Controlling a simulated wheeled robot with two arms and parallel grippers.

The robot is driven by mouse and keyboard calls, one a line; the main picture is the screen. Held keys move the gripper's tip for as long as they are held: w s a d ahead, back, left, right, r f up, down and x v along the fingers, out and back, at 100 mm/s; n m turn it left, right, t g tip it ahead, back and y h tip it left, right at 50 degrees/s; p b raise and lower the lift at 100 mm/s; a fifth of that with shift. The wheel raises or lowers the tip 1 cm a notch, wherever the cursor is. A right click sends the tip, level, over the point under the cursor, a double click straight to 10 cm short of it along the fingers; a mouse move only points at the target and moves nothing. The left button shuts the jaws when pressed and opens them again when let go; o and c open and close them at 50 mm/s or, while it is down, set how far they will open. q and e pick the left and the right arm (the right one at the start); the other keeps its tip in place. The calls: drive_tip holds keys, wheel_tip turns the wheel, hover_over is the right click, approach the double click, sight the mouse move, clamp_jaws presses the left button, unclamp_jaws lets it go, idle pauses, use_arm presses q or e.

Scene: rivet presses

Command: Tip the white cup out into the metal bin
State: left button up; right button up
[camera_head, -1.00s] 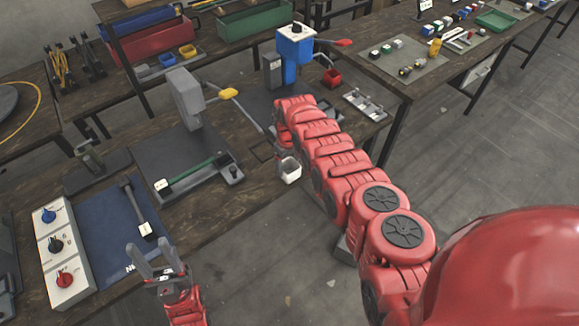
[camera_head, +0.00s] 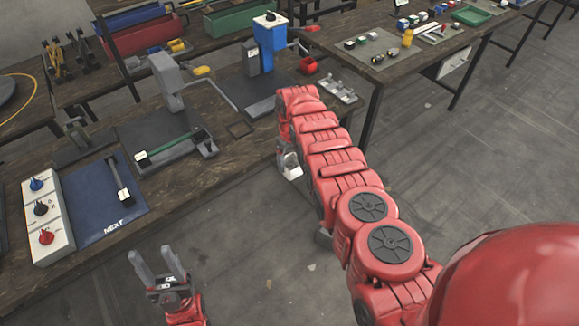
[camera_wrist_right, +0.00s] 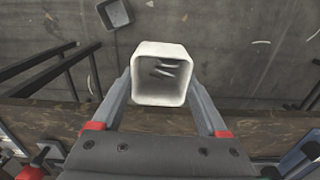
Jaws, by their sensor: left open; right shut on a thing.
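The white cup (camera_head: 291,172) is in my right gripper (camera_head: 288,160), just off the table's front edge, above the floor. In the right wrist view the cup (camera_wrist_right: 161,95) is gripped between both fingers (camera_wrist_right: 160,88), and several small shiny metal pieces lie inside. The metal bin (camera_wrist_right: 114,13), grey and square, is on the floor at the top left of that view, apart from the cup. In the head view a grey bit of it (camera_head: 323,238) shows beside my right arm, which hides the rest. My left gripper (camera_head: 158,265) is open and empty at the lower left.
The wooden table (camera_head: 190,180) holds a grey press (camera_head: 168,80), a blue press (camera_head: 269,42), a blue mat (camera_head: 90,205) and a white box with knobs (camera_head: 46,220). Another bench (camera_head: 380,75) stands at the back right. The floor in front is mostly clear.

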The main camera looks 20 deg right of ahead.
sight(294, 167)
drive_tip(key=shift+d+r, duration=0.45)
drive_tip(key=shift+r, duration=0.35)
drive_tip(key=shift+w+r, duration=0.2)
drive_tip(key=shift+w+d+r, duration=0.1)
drive_tip(key=shift+r, duration=0.7)
drive_tip(key=shift+w+d+r+m+b, duration=0.1)
drive_tip(key=shift+d+r+m+b, duration=0.1)
drive_tip(key=shift+r+m+b, duration=0.1)
drive_tip(key=shift+m, duration=0.4)
drive_tip(key=r, duration=0.4)
drive_tip(key=shift+w+d+r+b, duration=0.1)
drive_tip(key=shift+w+r+b, duration=0.15)
drive_tip(key=shift+b, duration=0.05)
drive_tip(key=shift+s+r, duration=0.1)
drive_tip(key=shift+r, duration=0.05)
